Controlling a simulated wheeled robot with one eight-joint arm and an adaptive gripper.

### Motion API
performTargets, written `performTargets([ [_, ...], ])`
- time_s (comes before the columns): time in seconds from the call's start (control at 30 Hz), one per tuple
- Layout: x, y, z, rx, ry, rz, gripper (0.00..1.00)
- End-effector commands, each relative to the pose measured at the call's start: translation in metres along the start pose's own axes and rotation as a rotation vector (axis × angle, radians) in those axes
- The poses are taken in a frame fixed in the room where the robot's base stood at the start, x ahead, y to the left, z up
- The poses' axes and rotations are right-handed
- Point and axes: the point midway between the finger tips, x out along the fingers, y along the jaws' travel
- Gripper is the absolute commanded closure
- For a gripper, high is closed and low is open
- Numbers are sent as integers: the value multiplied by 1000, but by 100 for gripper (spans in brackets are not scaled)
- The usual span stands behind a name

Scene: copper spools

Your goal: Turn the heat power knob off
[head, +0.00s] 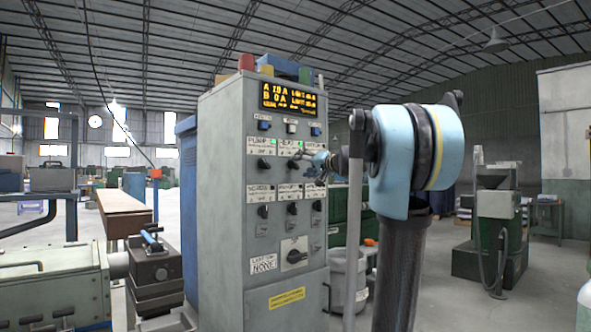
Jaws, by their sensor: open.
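The grey control cabinet (228,200) stands upright in the middle of the head view, with rows of labelled black knobs on its front. The heat power knob (292,163) sits in the upper row under the middle label, which seems to read HEAT (290,146). Its pointer direction is too small to tell. My gripper (312,166) is open, just right of this knob and in front of the panel. It covers part of the right-hand knob area. I cannot tell whether a finger touches the heat knob.
A lit orange display (289,98) is at the cabinet's top. A larger switch (294,256) is low on the panel. A green machine with a dark clamp block (155,274) stands at left. A grey bucket (340,280) stands right of the cabinet. Open floor lies further right.

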Motion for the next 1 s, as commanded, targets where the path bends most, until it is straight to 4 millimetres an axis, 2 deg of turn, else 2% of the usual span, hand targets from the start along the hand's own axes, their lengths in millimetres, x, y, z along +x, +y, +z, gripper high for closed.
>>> performTargets([
  [0.1,21,-1,0,0,-2,-2,33],
  [0.3,44,-1,0,0,-1,-1,33],
  [0.5,54,0,0,0,0,0,33],
  [0.77,54,0,0,0,0,0,33],
  [0.97,54,0,0,0,0,0,76],
  [1.0,54,0,0,0,0,0,78],
])
